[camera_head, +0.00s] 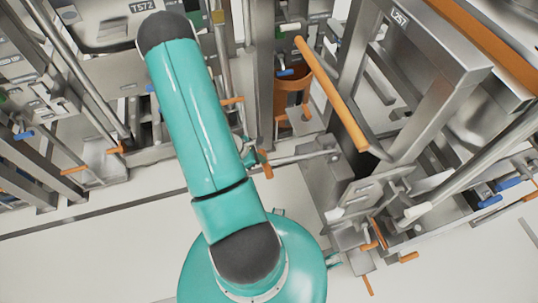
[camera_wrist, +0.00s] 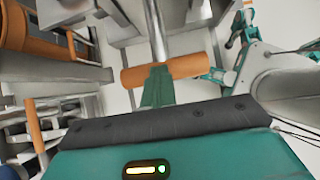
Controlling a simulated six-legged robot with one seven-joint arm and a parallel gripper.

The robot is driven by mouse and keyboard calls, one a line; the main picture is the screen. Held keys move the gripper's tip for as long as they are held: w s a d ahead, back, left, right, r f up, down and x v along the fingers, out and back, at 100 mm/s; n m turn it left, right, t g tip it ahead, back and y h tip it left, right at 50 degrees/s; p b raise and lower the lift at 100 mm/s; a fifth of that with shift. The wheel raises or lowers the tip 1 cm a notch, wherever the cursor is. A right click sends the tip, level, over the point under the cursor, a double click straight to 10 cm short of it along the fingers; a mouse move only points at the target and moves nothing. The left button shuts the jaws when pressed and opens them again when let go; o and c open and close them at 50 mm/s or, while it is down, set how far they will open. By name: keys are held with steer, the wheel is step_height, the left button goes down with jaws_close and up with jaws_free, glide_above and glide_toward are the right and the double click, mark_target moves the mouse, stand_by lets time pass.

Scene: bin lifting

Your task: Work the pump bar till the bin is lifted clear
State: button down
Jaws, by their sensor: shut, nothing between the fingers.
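In the wrist view my gripper (camera_wrist: 157,76) shows as green fingers held together with nothing between them. The fingertips overlap the lower edge of an orange cross handle (camera_wrist: 186,67) on a metal rod (camera_wrist: 155,25); I cannot tell whether they touch it. In the head view a long orange bar (camera_head: 330,92) slants across the metal frame; I cannot tell whether it is the same handle or the pump bar. An orange-brown bin-like container (camera_head: 290,95) stands behind it, partly hidden by frame posts. My gripper is not clearly visible in the head view, where my teal arm covers the middle.
Metal frames with small orange and blue handles crowd the left (camera_head: 100,160) and right (camera_head: 440,100). A metal pedestal block (camera_head: 320,170) stands right of my arm. Pale floor (camera_head: 90,250) is clear at lower left. In the wrist view an orange post (camera_wrist: 35,125) stands at left.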

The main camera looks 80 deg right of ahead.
steer(key=shift+s+d+f, duration=0.1)
steer(key=shift+s+d, duration=0.05)
steer(key=shift+s, duration=0.25)
steer(key=shift+s+d+f, duration=0.1)
steer(key=shift+s+d, duration=0.05)
steer(key=shift+s, duration=0.25)
steer(key=shift+w+a, duration=0.2)
steer(key=shift+w, duration=0.25)
steer(key=shift+w+a+r, duration=0.25)
steer(key=shift+w+a, duration=0.15)
steer(key=shift+w, duration=0.25)
steer(key=shift+w+a+r, duration=0.25)
steer(key=shift+w+a, duration=0.1)
steer(key=shift+w, duration=0.25)
steer(key=v, duration=1.3)
steer(key=shift+w+r, duration=0.25)
steer(key=shift+w, duration=0.1)
steer(key=shift+a, duration=0.15)
